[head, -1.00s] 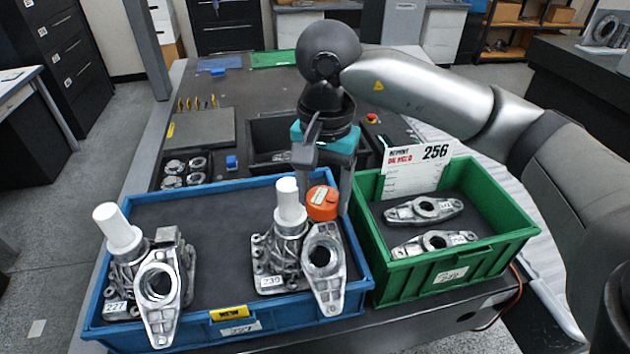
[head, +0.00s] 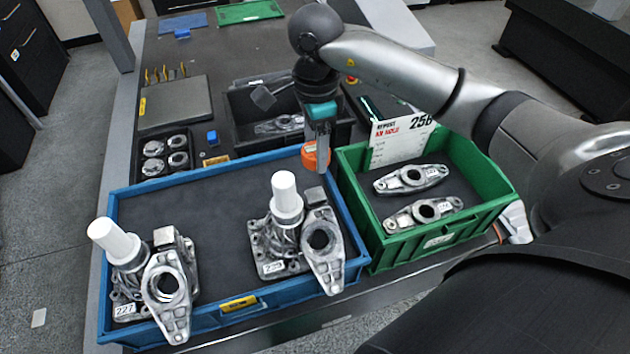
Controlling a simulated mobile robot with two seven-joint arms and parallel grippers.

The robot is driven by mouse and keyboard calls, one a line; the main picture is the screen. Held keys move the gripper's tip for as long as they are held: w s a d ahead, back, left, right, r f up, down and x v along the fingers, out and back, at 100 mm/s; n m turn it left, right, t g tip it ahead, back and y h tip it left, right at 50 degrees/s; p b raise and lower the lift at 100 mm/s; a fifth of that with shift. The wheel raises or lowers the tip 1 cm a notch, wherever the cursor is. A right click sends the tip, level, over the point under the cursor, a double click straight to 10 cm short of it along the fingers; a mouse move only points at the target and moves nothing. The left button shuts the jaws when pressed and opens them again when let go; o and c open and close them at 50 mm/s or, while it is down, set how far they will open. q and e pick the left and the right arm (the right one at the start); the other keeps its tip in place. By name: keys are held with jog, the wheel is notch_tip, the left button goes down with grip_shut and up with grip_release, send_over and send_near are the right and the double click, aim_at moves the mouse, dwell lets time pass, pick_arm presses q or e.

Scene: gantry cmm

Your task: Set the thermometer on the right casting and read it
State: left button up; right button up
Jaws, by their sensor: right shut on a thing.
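The right casting (head: 265,245), a grey metal part with a white cylinder on top, stands in the blue tray (head: 230,317). A small grey block (head: 315,195) shows on its back right. An orange round thing (head: 309,158), seemingly the thermometer, is in my right gripper (head: 322,160). The gripper is shut on it, pointing down, near the tray's back right corner and apart from the casting in the picture. A finger hides part of the orange thing, and no reading can be made out. My left gripper is not in view.
The left casting (head: 130,285), tagged 227, stands in the same tray. A green crate (head: 430,235) with two flat castings and a white sign (head: 398,143) stands close on the right. A black bin (head: 240,135) lies behind. The tray's middle is clear.

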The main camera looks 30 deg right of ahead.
aim_at(315, 195)
notch_tip(315, 195, down, 11)
jog(key=shift+r, duration=0.2)
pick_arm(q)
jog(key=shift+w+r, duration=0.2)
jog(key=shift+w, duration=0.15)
pick_arm(e)
jog(key=shift+f, duration=0.2)
jog(key=o, duration=1.4)
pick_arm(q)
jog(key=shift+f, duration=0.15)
pick_arm(e)
jog(key=shift+r, duration=0.1)
